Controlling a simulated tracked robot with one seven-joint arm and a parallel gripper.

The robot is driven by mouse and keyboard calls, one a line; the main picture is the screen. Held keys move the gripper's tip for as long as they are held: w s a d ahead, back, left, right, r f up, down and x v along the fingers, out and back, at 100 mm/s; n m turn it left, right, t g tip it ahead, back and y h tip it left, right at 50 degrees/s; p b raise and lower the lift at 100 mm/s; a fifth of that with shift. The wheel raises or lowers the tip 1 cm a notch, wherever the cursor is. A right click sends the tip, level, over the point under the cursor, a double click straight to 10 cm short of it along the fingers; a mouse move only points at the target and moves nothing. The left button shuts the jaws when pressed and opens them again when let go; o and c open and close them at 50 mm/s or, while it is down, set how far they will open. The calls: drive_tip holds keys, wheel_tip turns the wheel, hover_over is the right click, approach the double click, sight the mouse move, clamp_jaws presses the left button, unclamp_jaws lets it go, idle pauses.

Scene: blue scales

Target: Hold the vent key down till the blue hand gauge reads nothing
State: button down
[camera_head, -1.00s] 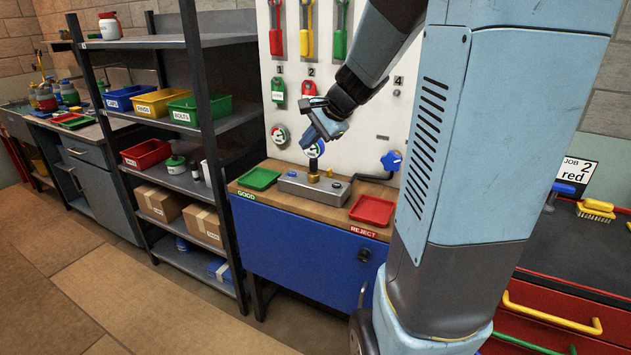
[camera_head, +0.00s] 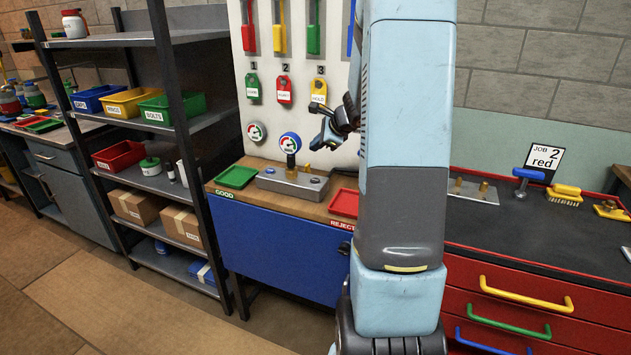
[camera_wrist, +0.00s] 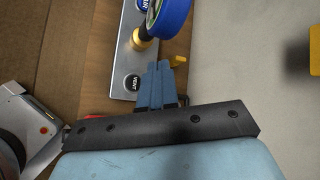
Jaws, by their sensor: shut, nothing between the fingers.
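The blue hand gauge (camera_head: 290,143) stands upright on a brass fitting on the grey test block (camera_head: 268,183). Its pale face is turned to the head camera, but its reading is too small to tell. The wrist view shows the gauge's blue rim (camera_wrist: 176,18) from the side. My gripper (camera_head: 320,142) is shut and empty, to the right of the gauge in the head view. In the wrist view its blue fingers (camera_wrist: 157,68) are close together, apart from the gauge; their height above the block is unclear.
A green tray (camera_head: 236,177) lies left of the block and a red tray (camera_head: 345,204) right of it, partly behind my arm. A second gauge (camera_head: 256,132) is on the wall board behind.

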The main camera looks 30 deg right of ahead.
sight(317, 181)
drive_tip(key=shift+f, duration=0.1)
drive_tip(key=shift+f, duration=4.3)
drive_tip(key=shift+f, duration=0.1)
drive_tip(key=shift+s+f, duration=0.1)
drive_tip(key=shift+f, duration=0.15)
drive_tip(key=shift+f, duration=0.35)
idle(1.1)
drive_tip(key=shift+r, duration=0.8)
drive_tip(key=shift+r, duration=0.1)
drive_tip(key=shift+r, duration=2.4)
